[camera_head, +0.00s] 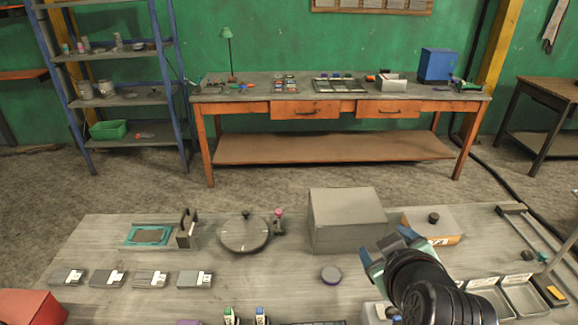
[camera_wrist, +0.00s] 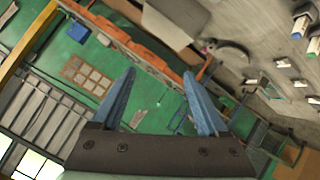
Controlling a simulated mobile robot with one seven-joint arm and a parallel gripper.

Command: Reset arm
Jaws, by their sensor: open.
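My gripper (camera_head: 390,249) is in the head view above the right part of the near table (camera_head: 95,240), just in front of the large grey box (camera_head: 345,220). My dark arm reaches in from the bottom right. In the wrist view my gripper (camera_wrist: 168,100) shows two blue fingers spread apart with nothing between them. The wrist view is strongly tilted and looks past the fingers toward the green wall and the room.
The near table carries a round grey disc (camera_head: 245,234), a teal tray (camera_head: 149,235), several labelled grey blocks (camera_head: 108,279), a dark puck (camera_head: 331,274) and grey bins (camera_head: 522,296). An orange-drawered workbench (camera_head: 335,149) and metal shelf (camera_head: 120,97) stand behind.

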